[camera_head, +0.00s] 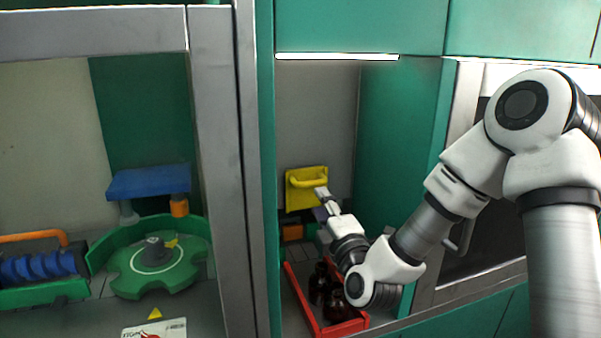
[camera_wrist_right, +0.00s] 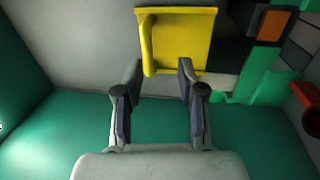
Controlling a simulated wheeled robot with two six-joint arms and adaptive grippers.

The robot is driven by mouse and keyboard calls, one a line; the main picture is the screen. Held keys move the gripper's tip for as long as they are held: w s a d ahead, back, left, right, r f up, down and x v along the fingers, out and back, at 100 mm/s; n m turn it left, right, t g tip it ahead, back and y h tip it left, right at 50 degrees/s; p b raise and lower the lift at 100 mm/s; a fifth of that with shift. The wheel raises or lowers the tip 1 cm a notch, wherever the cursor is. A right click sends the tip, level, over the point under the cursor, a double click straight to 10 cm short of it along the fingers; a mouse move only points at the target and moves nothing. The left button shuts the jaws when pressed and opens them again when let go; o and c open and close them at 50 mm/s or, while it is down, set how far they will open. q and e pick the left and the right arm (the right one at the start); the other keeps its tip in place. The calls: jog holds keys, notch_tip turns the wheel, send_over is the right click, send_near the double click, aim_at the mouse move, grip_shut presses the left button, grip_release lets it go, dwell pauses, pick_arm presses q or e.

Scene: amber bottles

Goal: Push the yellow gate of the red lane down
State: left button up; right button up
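The yellow gate (camera_head: 306,196) stands upright at the back of the red lane, with a bar handle on its front. In the right wrist view the yellow gate (camera_wrist_right: 185,40) is just past the fingertips. The red lane (camera_head: 303,300) has low red walls and holds dark amber bottles (camera_head: 319,286). My right gripper (camera_head: 322,194) is at the gate's lower right in the head view. Its fingers (camera_wrist_right: 160,68) are apart, with the lower end of the handle near the left fingertip; I cannot tell whether they touch. My left gripper is not in view.
The lane lies in a narrow bay between a grey post (camera_head: 222,150) and a green side wall (camera_head: 395,140). An orange block (camera_head: 292,232) sits below the gate. To the left are a green round turntable (camera_head: 158,270) and a blue ribbed roller (camera_head: 40,266).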

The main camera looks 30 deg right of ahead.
aim_at(314, 185)
jog(key=w+r+p, duration=0.1)
jog(key=w, duration=0.1)
jog(key=w+d+p, duration=0.1)
jog(key=w, duration=0.1)
jog(key=w+r+p, duration=0.1)
jog(key=shift+w+d+r, duration=0.15)
jog(key=shift+w+r, duration=0.15)
jog(key=shift+w, duration=0.1)
jog(key=shift+s+r, duration=0.1)
jog(key=shift+s, duration=0.05)
jog(key=shift+c, duration=1.3)
grip_shut()
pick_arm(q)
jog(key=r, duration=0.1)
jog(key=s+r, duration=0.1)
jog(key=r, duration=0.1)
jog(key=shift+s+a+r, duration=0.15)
